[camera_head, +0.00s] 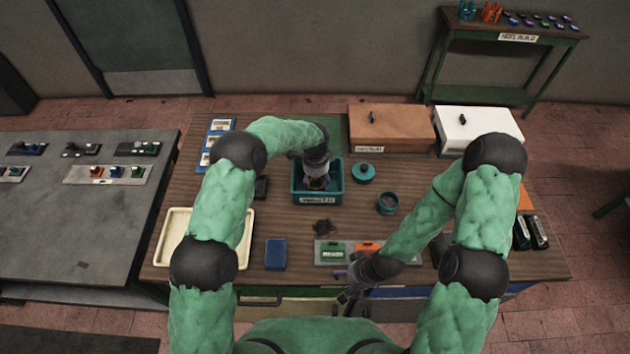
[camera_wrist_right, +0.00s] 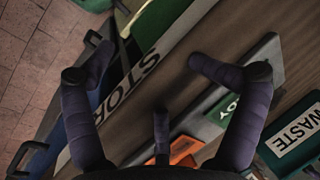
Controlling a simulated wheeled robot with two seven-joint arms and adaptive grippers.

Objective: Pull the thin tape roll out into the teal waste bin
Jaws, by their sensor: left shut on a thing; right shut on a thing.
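The teal waste bin (camera_head: 299,198) stands on the middle of the workbench, with a white label on its front. My left gripper (camera_head: 317,182) points down into the bin, shut on a small brownish thing, perhaps the thin tape roll; its shape is mostly hidden. My right gripper (camera_head: 352,288) is low at the bench's front edge. In the right wrist view its fingers (camera_wrist_right: 152,65) look spread above the edge and a "STOR…" label (camera_wrist_right: 138,72). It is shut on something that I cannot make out.
A teal lid (camera_head: 364,173) and a round teal pot (camera_head: 388,203) stand right of the bin. A dark thing (camera_head: 325,227) lies in front. A grey tray (camera_head: 345,255) holds green and orange pieces. A cream tray (camera_head: 249,232) and blue box (camera_head: 275,254) are left. Brown and white boxes stand behind.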

